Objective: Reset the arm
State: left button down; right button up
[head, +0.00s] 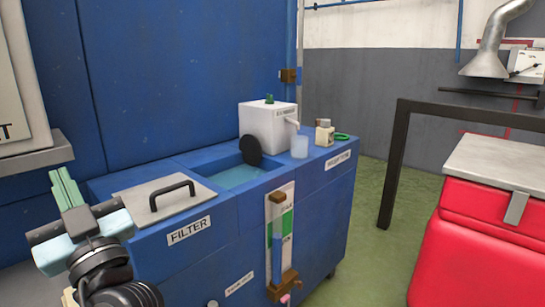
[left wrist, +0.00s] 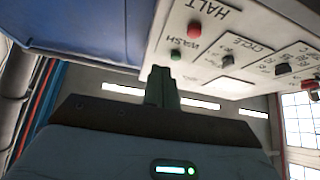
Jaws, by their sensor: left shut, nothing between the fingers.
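My left arm comes in at the lower left of the head view. Its gripper (head: 65,187) points up beside the blue cabinet, left of the filter lid, with its green fingers together and nothing between them. In the left wrist view the shut fingers (left wrist: 163,87) stand below a white control panel (left wrist: 215,40) with a red button marked HALT or WASH, apart from it as far as I can tell. My right gripper is not in view.
The blue cabinet (head: 190,250) has a metal filter lid (head: 140,205) with a black handle, and an open water basin (head: 235,177). A white box (head: 268,125) and a clear cup (head: 300,147) stand on top. A red cabinet (head: 480,245) is at right; green floor lies between.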

pick_arm(q)
jog(key=s+d+f+m+t+h+p, duration=0.1)
jog(key=s+d+f+m+h+p, duration=0.15)
jog(key=f+m+h+p, duration=1.2)
jog(key=s+d+f+n+g+h+p, duration=0.1)
jog(key=s+d+f+g+h+p, duration=0.3)
jog(key=s+f, duration=0.8)
jog(key=s+d+g+h+p, duration=0.1)
jog(key=s+d+g+p, duration=0.1)
jog(key=s+p, duration=0.4)
jog(key=s+d+g+h+p, duration=0.1)
jog(key=s+p, duration=0.5)
jog(key=s, duration=1)
jog(key=shift+s+d+g+h, duration=0.2)
jog(key=shift+d+g+h, duration=0.2)
jog(key=shift+h, duration=0.25)
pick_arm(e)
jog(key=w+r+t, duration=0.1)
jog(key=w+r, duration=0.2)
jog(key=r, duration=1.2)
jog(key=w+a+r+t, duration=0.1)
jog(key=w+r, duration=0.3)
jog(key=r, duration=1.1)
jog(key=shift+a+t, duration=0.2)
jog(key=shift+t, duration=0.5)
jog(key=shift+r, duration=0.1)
